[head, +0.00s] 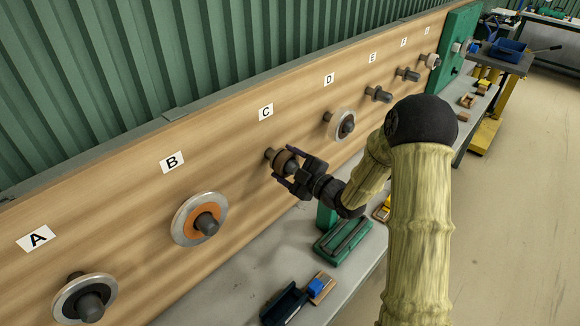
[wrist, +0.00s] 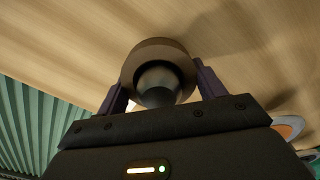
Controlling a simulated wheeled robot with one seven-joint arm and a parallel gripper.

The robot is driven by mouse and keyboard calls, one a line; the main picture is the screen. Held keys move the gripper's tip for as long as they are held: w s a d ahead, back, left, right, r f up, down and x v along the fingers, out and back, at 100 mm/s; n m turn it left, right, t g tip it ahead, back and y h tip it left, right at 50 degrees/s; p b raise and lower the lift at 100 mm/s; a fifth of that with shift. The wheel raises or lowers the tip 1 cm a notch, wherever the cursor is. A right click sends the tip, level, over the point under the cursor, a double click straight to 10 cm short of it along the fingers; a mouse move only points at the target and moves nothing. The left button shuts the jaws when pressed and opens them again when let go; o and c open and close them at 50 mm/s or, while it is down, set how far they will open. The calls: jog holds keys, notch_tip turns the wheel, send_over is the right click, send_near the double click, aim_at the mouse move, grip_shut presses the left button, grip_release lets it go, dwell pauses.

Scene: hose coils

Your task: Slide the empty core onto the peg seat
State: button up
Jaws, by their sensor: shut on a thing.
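The empty core (head: 281,160) is a short brown ring at the peg under label C. In the wrist view the core (wrist: 148,51) sits between my purple fingers, and the grey rounded end of the peg (wrist: 158,82) shows in its opening. The core appears to be around the peg. In the head view the peg's base (head: 268,153) shows between the core and the board, so the core stands a little off the board. My gripper (head: 293,172) is shut on the core from its sides. Contact inside the core is hidden.
The wooden board (head: 235,200) carries a row of lettered pegs. Rings hang at A (head: 65,296), B (head: 183,220) and D (head: 334,122); pegs E (head: 378,94) and F (head: 408,74) look bare. Below is a grey bench (head: 225,290) with a green tray (head: 343,240) and small blocks.

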jog(key=shift+w+a, duration=0.3)
jog(key=o, duration=1.8)
jog(key=shift+c, duration=0.2)
jog(key=c, duration=0.8)
jog(key=shift+s+r, duration=0.1)
jog(key=shift+r, duration=0.05)
